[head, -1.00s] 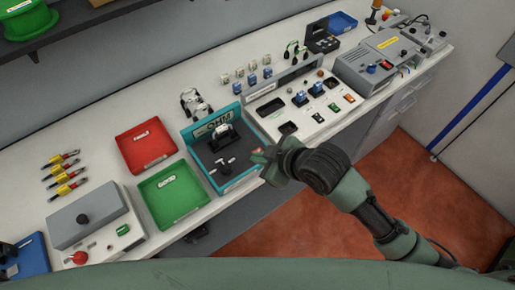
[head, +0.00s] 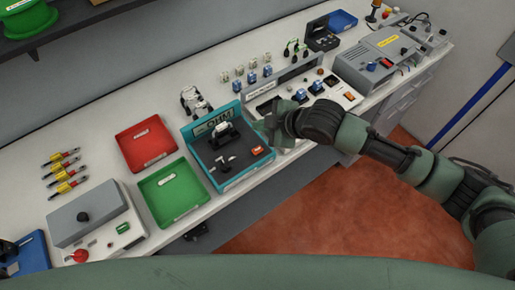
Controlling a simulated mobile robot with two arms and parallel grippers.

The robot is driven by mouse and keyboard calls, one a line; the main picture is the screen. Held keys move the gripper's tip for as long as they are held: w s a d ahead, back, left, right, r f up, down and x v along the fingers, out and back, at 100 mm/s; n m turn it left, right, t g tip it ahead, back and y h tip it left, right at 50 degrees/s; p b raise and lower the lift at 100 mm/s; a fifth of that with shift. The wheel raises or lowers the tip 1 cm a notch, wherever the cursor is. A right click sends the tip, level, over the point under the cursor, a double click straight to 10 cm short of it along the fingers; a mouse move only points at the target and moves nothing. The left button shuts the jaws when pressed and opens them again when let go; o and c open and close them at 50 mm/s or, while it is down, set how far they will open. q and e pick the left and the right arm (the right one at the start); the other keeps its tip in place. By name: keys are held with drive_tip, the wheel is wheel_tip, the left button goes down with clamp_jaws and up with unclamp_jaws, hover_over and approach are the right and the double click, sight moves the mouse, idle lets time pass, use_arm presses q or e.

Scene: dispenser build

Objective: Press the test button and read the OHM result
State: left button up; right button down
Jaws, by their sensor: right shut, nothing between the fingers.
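The teal tester (head: 222,178) stands on the bench in the middle of the head view. A panel marked OHM (head: 218,121) is at its back, and I can make out no value on it. A black and white clamp fixture (head: 223,136) sits in front of the panel. A small orange-red button (head: 257,150) shows at the tester's right side, uncovered. My right gripper (head: 264,130) is shut and empty, just behind and right of the button, above the tester's right edge. My left gripper is not in view.
A red tray (head: 162,158) and a green tray (head: 191,213) lie left of the tester. A grey box with a red knob (head: 80,256) stands at the front left. A control panel with blue parts (head: 301,95) is partly behind my right arm.

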drive_tip(key=b, duration=0.8)
hover_over(260, 151)
wheel_tip(260, 151, down, 7)
drive_tip(key=shift+r, duration=0.1)
drive_tip(key=shift+f, duration=0.95)
drive_tip(key=shift+f, duration=0.15)
idle(0.6)
drive_tip(key=shift+f, duration=0.3)
drive_tip(key=shift+f, duration=0.5)
idle(0.5)
drive_tip(key=shift+r, duration=0.1)
drive_tip(key=shift+r+p, duration=0.8)
drive_tip(key=shift+p, duration=0.15)
